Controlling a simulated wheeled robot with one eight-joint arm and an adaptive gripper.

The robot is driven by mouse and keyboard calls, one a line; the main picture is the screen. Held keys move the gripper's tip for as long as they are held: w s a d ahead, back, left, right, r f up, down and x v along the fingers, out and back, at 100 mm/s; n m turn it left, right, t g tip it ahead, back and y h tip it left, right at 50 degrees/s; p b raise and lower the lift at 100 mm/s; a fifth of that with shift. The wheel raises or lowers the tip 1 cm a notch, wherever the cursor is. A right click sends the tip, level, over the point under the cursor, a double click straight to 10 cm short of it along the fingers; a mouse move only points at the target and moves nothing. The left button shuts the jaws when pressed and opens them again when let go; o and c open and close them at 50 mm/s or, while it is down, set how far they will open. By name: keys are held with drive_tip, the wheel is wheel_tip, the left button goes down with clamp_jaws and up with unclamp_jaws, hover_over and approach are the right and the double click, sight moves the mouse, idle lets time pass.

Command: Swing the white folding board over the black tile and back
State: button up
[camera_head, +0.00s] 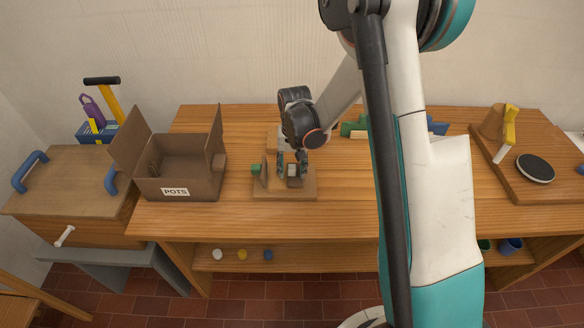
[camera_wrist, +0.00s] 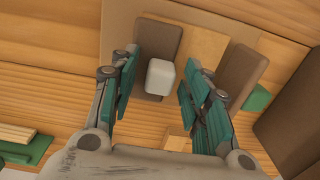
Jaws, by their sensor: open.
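I cannot clearly identify a white folding board or a square black tile. A round black disc with a pale rim (camera_head: 535,167) lies on a wooden board at the far right. Beside it stands a narrow upright piece, white below (camera_head: 502,153) and yellow above (camera_head: 511,125). My gripper (camera_head: 291,167) is far to its left, pointing down over a small wooden fixture (camera_head: 270,190). In the wrist view my gripper (camera_wrist: 158,84) is open, with a small white block (camera_wrist: 160,77) showing between its fingers. Contact with the block cannot be told.
A brown open box marked POTS (camera_head: 176,191) stands left of the fixture. Brown panels (camera_wrist: 240,75) and a green block (camera_wrist: 258,99) are close to the fingers. Green and blue blocks (camera_head: 354,128) lie behind my arm. The front tabletop (camera_head: 330,220) is clear.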

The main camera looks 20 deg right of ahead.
drive_tip(key=shift+c, duration=0.3)
clamp_jaws()
drive_tip(key=y, duration=0.1)
drive_tip(key=d+y+b, duration=0.1)
drive_tip(key=d+t+y+b, duration=0.1)
drive_tip(key=shift+s+r+y, duration=0.25)
drive_tip(key=shift+r+y, duration=0.05)
drive_tip(key=shift+y, duration=0.1)
drive_tip(key=y+b, duration=0.1)
drive_tip(key=d+t+y+b, duration=0.1)
drive_tip(key=y+b, duration=0.1)
drive_tip(key=d+y+b, duration=0.1)
drive_tip(key=shift+s+t, duration=0.3)
drive_tip(key=shift+t, duration=0.1)
drive_tip(key=y+b, duration=0.1)
drive_tip(key=d+y+b, duration=0.1)
drive_tip(key=y+b, duration=0.1)
drive_tip(key=d+t+y+b, duration=0.1)
drive_tip(key=shift+s+f+y+b, duration=0.25)
drive_tip(key=shift+s+y+b, duration=0.05)
drive_tip(key=shift+s, duration=0.05)
drive_tip(key=shift+s+d+f+t+y+b, duration=0.15)
drive_tip(key=shift+d+f+t+y, duration=0.2)
drive_tip(key=shift+y, duration=0.65)
drive_tip(key=shift+s+d+f+t+y+b, duration=0.15)
drive_tip(key=shift+d+t+y, duration=0.25)
drive_tip(key=shift+y, duration=0.6)
